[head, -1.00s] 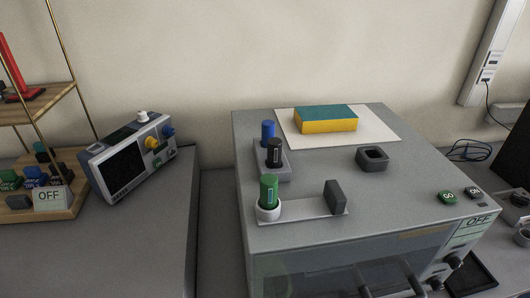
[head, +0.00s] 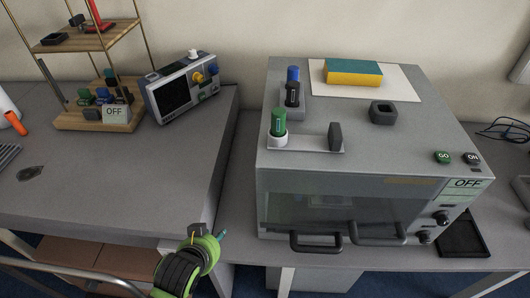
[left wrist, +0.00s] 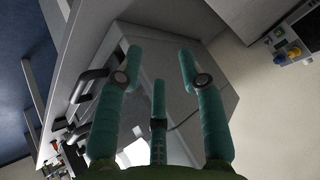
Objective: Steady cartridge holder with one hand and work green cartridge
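The green cartridge (head: 278,121) stands upright in a white round cup, the cartridge holder (head: 277,139), at the left end of a pale plate on top of the grey machine. A dark grey upright block (head: 335,136) stands at the plate's right end. My left gripper (head: 221,236) is low in front of the machine's left side, well below and apart from the holder. In the left wrist view its teal fingers (left wrist: 160,85) are spread with nothing between them. My right gripper is in neither view.
Behind the green cartridge, a black cartridge (head: 292,92) and a blue one (head: 293,73) stand in a grey rack. A hollow dark block (head: 382,112) and a yellow-teal sponge (head: 352,73) lie on top. Door handles (head: 316,242) stick out in front. An instrument (head: 182,87) stands on the left table.

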